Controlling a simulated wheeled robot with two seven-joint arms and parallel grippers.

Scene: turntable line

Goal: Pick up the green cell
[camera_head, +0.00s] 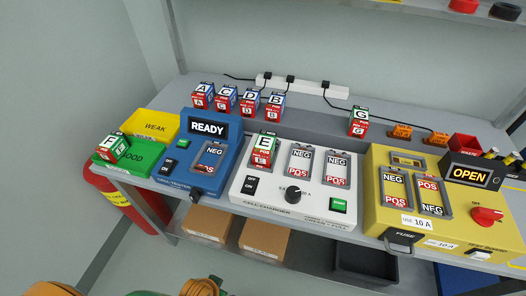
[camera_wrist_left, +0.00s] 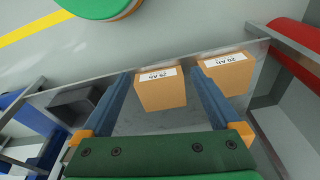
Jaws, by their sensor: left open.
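Three green-and-red cells show in the head view. Cell F (camera_head: 114,147) sits on the green GOOD tray (camera_head: 133,165) at the left. Cell E (camera_head: 262,150) stands in the left slot of the white charger (camera_head: 255,190). Cell G (camera_head: 359,121) stands at the back of the bench, right of centre. My left gripper (camera_wrist_left: 163,77) is open and empty in the left wrist view, its blue fingers apart. It points toward cardboard boxes under the bench; no cell is between the fingers. My right gripper is not in view.
Blue-and-red cells (camera_head: 226,98) stand in a row at the back. A blue READY tester (camera_head: 190,160), a yellow WEAK tray (camera_head: 155,124) and a yellow OPEN fuse unit (camera_head: 385,220) fill the bench. Cardboard boxes (camera_head: 207,224) lie on the lower shelf.

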